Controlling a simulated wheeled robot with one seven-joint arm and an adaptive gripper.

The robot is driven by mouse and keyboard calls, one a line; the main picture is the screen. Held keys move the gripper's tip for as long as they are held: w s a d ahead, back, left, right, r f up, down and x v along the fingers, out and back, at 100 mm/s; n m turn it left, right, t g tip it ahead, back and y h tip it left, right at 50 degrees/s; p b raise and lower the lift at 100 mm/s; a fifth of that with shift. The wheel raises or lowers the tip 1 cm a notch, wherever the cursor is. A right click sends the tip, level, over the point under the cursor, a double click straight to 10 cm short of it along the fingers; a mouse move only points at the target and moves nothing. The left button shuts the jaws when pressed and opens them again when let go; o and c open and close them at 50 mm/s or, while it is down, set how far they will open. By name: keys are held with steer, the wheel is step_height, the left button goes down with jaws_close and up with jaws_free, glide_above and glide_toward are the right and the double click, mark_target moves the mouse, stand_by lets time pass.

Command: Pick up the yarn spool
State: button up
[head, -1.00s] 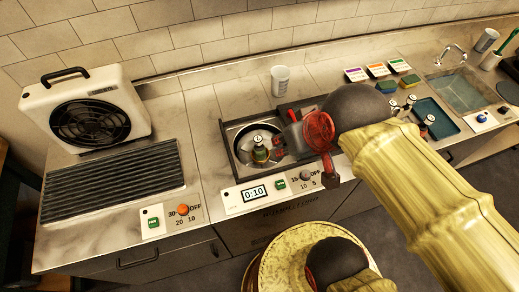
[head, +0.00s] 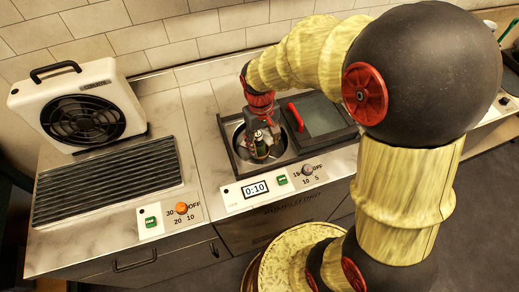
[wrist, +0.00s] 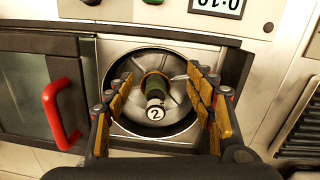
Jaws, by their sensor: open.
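The yarn spool (wrist: 156,96) is dark green with an orange rim and a pale end marked "2". It stands in the round metal basin (wrist: 118,62) of the dye unit. In the head view the spool (head: 260,148) shows just below my gripper (head: 262,130). In the wrist view my gripper (wrist: 161,88) is open, with one finger on each side of the spool and a gap on both sides. Whether the fingers reach down to its body is hard to tell.
The unit's lid (head: 324,115), with a red handle (head: 296,117), lies beside the basin on the right. A control panel with a "0:10" display (head: 255,188) is in front. A fan (head: 82,115) and a dark grille (head: 108,178) stand to the left.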

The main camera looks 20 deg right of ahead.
mark_target(258, 134)
steer(key=shift+n+t, duration=0.4)
steer(key=w+f, duration=0.1)
steer(key=w, duration=0.1)
steer(key=w+f, duration=0.1)
steer(key=w, duration=0.2)
steer(key=w+f, duration=0.1)
steer(key=w, duration=0.1)
steer(key=shift+w, duration=0.15)
steer(key=shift+d+f, duration=0.1)
steer(key=shift+f, duration=0.25)
steer(key=f+b, duration=0.1)
steer(key=f, duration=0.2)
steer(key=f+b, duration=0.2)
steer(key=f, duration=0.2)
steer(key=shift+d, duration=0.2)
steer(key=shift+r, duration=0.1)
steer(key=shift+c, duration=1.1)
steer(key=c, duration=1.1)
jaws_close()
